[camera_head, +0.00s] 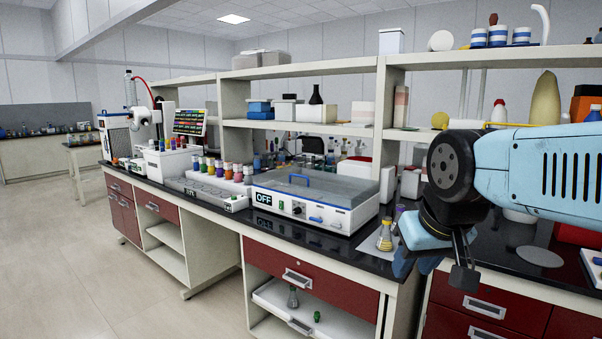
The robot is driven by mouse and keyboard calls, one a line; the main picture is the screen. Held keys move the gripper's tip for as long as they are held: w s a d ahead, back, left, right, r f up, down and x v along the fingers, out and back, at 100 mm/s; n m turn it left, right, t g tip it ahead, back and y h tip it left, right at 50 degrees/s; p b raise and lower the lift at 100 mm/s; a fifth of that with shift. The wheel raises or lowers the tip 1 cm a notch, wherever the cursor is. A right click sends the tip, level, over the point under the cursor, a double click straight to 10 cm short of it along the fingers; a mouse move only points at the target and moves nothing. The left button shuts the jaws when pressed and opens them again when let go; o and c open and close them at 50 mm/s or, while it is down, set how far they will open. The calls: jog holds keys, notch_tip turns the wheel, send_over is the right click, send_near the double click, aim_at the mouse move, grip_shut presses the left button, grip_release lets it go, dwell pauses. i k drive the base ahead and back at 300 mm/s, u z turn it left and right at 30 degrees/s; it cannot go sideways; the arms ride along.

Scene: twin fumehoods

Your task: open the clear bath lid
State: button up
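The water bath (322,220) is a low white box with an "OFF" display, knobs and small blue fittings on its front. It stands on the black bench top in the middle of the view. Its clear lid (325,188) lies flat over the top and looks closed. A blue handle (300,178) shows at the lid's upper left. My gripper (463,272) hangs at the right, in front of the bench edge, pointing down. It is well to the right of the bath and touches neither lid nor handle. Its finger gap cannot be made out from this angle.
A flask with yellow liquid (386,237) stands between the bath and my gripper. A rack of colourful-capped bottles (218,172) is left of the bath. Shelves (300,126) with boxes and bottles rise behind. The drawer unit below is partly open (315,312). Floor at left is clear.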

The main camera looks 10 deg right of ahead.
aim_at(344, 186)
jog(key=z, duration=0.5)
jog(key=i, duration=1.2)
jog(key=u, duration=0.55)
